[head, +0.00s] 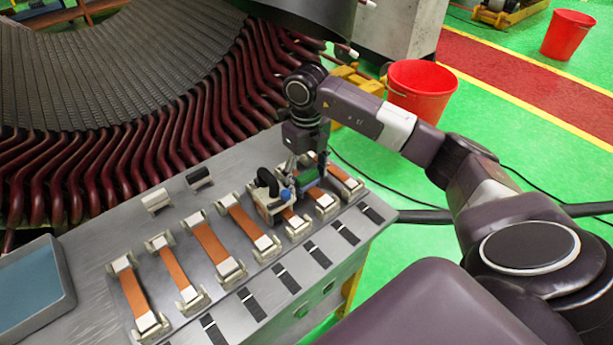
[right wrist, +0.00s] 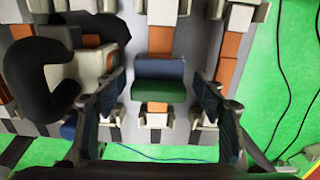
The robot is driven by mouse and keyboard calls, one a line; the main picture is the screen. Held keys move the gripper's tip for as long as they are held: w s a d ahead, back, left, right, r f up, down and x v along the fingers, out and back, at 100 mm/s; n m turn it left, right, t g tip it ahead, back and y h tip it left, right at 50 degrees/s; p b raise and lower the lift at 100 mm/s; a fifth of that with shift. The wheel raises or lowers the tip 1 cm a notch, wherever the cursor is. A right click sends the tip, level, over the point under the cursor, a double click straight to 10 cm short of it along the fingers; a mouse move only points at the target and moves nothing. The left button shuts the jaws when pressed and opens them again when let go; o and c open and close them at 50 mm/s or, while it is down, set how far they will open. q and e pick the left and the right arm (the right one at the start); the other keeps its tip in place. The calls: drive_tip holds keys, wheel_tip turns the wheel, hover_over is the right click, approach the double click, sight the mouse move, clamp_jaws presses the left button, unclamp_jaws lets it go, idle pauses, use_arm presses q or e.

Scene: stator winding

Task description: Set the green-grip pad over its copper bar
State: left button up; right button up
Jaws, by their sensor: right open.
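The green-grip pad (right wrist: 159,90) has a green side and a blue side. In the right wrist view it lies across the line of a copper bar (right wrist: 160,40), covering part of it. I cannot tell whether it touches the bar. In the head view the pad (head: 306,178) is partly hidden by my right gripper (head: 306,182). My right gripper is open, with its fingers on either side of the pad and a gap to each; it also shows in the right wrist view (right wrist: 163,108). My left gripper is not in view.
A pale block with a black curved handle (head: 267,186) stands close left of the right gripper. Several copper bars in pale end holders (head: 210,243) line the grey bench (head: 100,225). The stator coils (head: 185,140) rise behind. A blue-lined tray (head: 30,285) is at left.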

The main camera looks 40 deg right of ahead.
sight(307, 172)
drive_tip(key=shift+r, duration=0.1)
wheel_tip(307, 172, up, 7)
drive_tip(key=shift+r, duration=0.2)
idle(0.4)
